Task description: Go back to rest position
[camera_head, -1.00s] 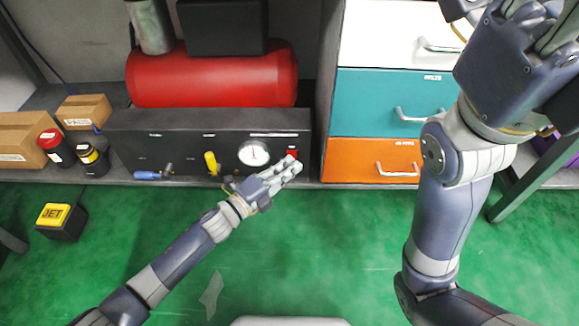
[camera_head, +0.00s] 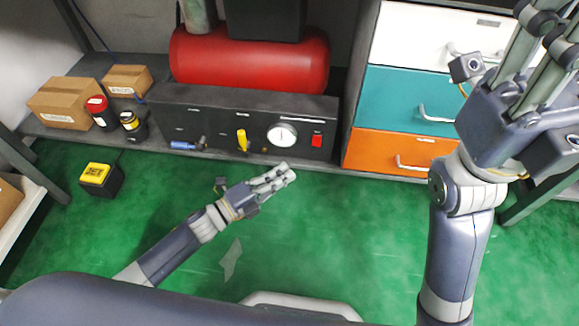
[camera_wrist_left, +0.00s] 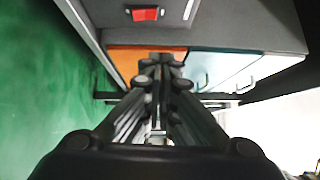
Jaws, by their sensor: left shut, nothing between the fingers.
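My left gripper (camera_head: 285,174) is shut and empty. In the head view it hangs over the green floor, just in front of the black control panel, apart from it. In the left wrist view its fingers (camera_wrist_left: 162,62) are together, pointing towards the orange drawer and a red switch. My right gripper (camera_head: 548,45) is raised at the upper right of the head view, in front of the drawers. Its fingers point up and their tips are cut off by the frame edge, so I cannot tell how far apart they are.
The panel (camera_head: 220,110) with gauge and red switch (camera_head: 317,141) sits under a red tank (camera_head: 250,62). A drawer cabinet (camera_head: 405,100) stands right. Boxes (camera_head: 62,104) and cans stand left on the shelf. A yellow-topped JET block (camera_head: 97,177) lies on the open green floor (camera_head: 150,200).

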